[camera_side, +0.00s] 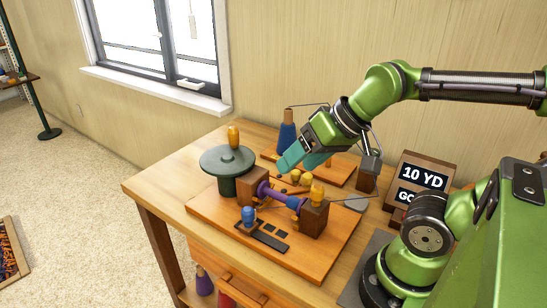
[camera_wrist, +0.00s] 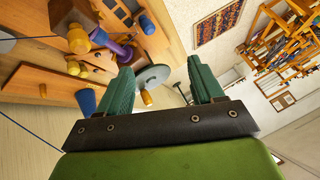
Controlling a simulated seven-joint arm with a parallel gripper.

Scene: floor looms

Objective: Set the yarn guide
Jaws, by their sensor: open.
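A winder board (camera_side: 215,211) lies on the wooden table. On it a purple and blue spindle (camera_side: 275,194) runs between two brown wooden blocks. A blue knob (camera_side: 248,214) stands by a dark slotted plate (camera_side: 270,240) at the front, and a yellow knob (camera_side: 317,191) tops the right block. I cannot tell for sure which part is the yarn guide. My gripper (camera_side: 301,163) is above the back of the board, open and empty. In the wrist view its teal fingers (camera_wrist: 160,70) are spread apart, with the spindle (camera_wrist: 122,49) and blue knob (camera_wrist: 147,25) beyond, to the upper left.
A grey-green wheel (camera_side: 227,160) with a yellow handle stands at the board's left. A blue cone (camera_side: 287,137) is on a second board behind my gripper, with a thin wire arm above. A "10 YD" sign (camera_side: 424,178) stands at right. The table's left corner is clear.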

